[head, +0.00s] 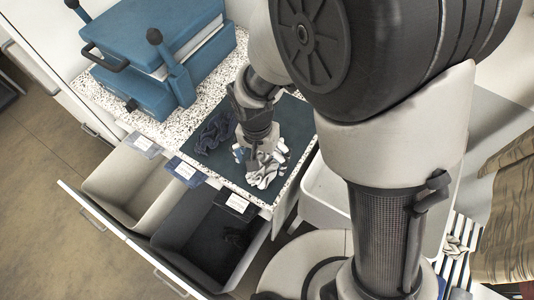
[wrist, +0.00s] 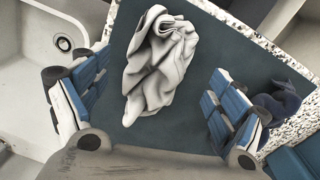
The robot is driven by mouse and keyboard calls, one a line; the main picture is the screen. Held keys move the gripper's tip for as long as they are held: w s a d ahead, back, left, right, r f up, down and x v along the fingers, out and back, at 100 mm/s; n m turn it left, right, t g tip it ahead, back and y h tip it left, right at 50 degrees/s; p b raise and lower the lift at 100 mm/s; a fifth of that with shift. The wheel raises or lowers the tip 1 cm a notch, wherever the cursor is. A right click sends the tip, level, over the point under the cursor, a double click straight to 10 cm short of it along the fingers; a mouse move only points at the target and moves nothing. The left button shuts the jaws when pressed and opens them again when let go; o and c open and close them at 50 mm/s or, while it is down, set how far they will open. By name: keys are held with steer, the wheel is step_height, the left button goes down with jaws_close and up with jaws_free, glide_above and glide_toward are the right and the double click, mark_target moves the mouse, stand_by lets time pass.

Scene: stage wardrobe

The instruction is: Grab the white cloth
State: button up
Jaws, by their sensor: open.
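The white cloth (head: 268,174) lies crumpled on a dark teal mat (head: 292,112) on the speckled counter. In the wrist view the whole white cloth (wrist: 158,62) shows, folded and bunched on the mat (wrist: 205,50). My gripper (head: 257,150) is above the cloth and partly covers it in the head view. In the wrist view my gripper (wrist: 158,80) is open, with one blue-padded finger on each side of the cloth and visible gaps between. Nothing is held.
A dark blue cloth (head: 213,132) lies on the mat, left of my gripper. An open drawer holds a grey-beige bin (head: 125,180) and a dark bin (head: 200,235), with labels along the counter edge. A blue case (head: 150,40) stands behind. A white basin (wrist: 40,60) is beside the counter.

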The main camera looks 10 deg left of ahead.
steer(key=f, duration=0.1)
steer(key=f+b, duration=0.1)
steer(key=f, duration=0.2)
steer(key=shift+w+d+f, duration=0.1)
steer(key=shift+d, duration=0.15)
steer(key=shift+c, duration=0.2)
steer(key=c, duration=0.8)
